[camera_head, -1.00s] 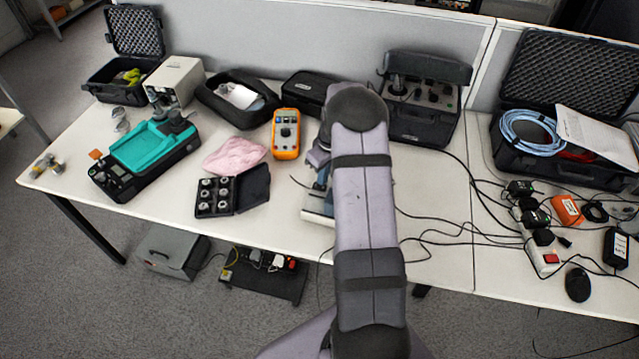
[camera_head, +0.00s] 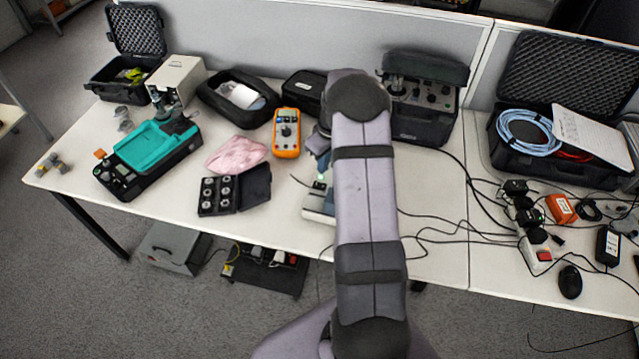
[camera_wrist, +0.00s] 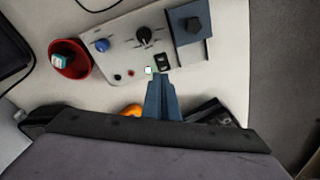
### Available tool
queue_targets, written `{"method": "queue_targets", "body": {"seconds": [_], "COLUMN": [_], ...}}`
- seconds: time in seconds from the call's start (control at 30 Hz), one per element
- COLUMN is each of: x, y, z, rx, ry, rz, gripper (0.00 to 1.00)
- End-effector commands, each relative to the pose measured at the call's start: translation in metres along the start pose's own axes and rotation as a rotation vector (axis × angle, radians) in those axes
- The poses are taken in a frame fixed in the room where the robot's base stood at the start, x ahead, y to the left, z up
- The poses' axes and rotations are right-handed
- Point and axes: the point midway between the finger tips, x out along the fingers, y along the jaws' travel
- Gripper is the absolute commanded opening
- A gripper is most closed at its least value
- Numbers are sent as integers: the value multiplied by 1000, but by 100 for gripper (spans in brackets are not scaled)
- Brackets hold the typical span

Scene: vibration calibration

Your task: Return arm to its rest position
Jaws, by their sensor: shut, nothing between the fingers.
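My arm rises through the middle of the head view, and my gripper there is mostly hidden behind it. In the wrist view my gripper (camera_wrist: 160,82) is shut and empty, its blue-grey fingers pointing at a light grey control panel (camera_wrist: 125,60). The panel carries a black knob, a blue knob, a switch and a dark square block (camera_wrist: 190,25). I cannot tell whether the fingertips touch the panel. In the head view part of this panel (camera_head: 317,204) shows left of my arm.
A red cup (camera_wrist: 68,64) stands beside the panel. An orange multimeter (camera_head: 286,132), pink cloth (camera_head: 236,156) and teal-topped device (camera_head: 155,146) lie to the left. A black control case (camera_head: 423,119) stands behind right. Cables cross the table (camera_head: 435,205) to the right.

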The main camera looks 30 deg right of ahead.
Motion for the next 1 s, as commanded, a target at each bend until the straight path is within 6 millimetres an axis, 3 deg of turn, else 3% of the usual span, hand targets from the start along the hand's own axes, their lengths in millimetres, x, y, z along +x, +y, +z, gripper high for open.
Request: {"method": "queue_targets", "body": {"seconds": [0.27,0.47,0.63,0.77,1.0], "x": [-1,-22,-57,-85,-120], "y": [-1,-32,-90,-143,-228], "z": [0,-2,7,28,93], "rx": [0,20,64,107,186], "ry": [0,-11,-38,-64,-109], "rz": [0,-5,-11,-12,-1], "gripper": [0,0,0,0,0]}}
